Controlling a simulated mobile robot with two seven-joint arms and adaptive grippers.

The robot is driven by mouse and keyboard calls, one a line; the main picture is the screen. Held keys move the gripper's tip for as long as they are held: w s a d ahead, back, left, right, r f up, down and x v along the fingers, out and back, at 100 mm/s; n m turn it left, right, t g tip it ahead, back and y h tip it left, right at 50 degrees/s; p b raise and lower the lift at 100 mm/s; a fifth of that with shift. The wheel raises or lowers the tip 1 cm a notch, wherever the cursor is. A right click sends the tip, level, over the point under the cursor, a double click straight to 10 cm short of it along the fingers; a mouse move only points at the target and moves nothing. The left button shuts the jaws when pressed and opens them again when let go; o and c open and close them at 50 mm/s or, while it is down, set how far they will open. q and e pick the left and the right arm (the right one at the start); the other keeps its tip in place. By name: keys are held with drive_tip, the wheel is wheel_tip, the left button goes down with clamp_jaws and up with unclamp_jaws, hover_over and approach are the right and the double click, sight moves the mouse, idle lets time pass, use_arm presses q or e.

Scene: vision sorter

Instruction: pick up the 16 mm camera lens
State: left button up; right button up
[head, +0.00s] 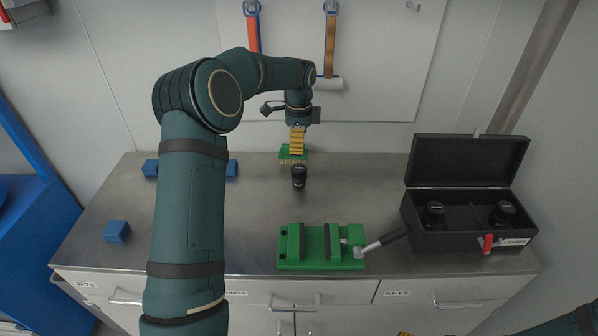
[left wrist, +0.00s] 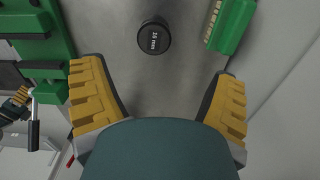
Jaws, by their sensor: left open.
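The 16 mm camera lens (head: 299,176) is a short black cylinder standing upright on the steel bench top, near the middle back. In the left wrist view its top face (left wrist: 153,36) reads "16 mm". My left gripper (head: 297,140) points down just behind the lens in the head view. In the left wrist view its two yellow fingers (left wrist: 158,82) are spread wide, with nothing between them, and the lens is beyond the tips. A yellow piece, apparently my right gripper (head: 405,334), barely shows at the bottom edge.
A green vise (head: 322,246) with a lever is at the front. An open black case (head: 465,238) holding two lenses is at right. Blue blocks (head: 117,231) lie at left. The bench between lens and case is clear.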

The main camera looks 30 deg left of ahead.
sight(299, 167)
use_arm(q)
wheel_tip(299, 167, down, 8)
drive_tip(key=shift+s+r+b, duration=0.1)
drive_tip(key=shift+r+b, duration=0.15)
drive_tip(key=shift+b, duration=0.2)
drive_tip(key=shift+s+d+f+b, duration=0.1)
drive_tip(key=shift+d+f+b, duration=0.1)
drive_tip(key=shift+f, duration=1.15)
drive_tip(key=shift+s+d+f+b, duration=0.1)
drive_tip(key=shift+f+b, duration=0.05)
drive_tip(key=shift+f, duration=1.2)
drive_tip(key=shift+r, duration=0.1)
drive_tip(key=shift+c, duration=0.4)
drive_tip(key=c, duration=1.3)
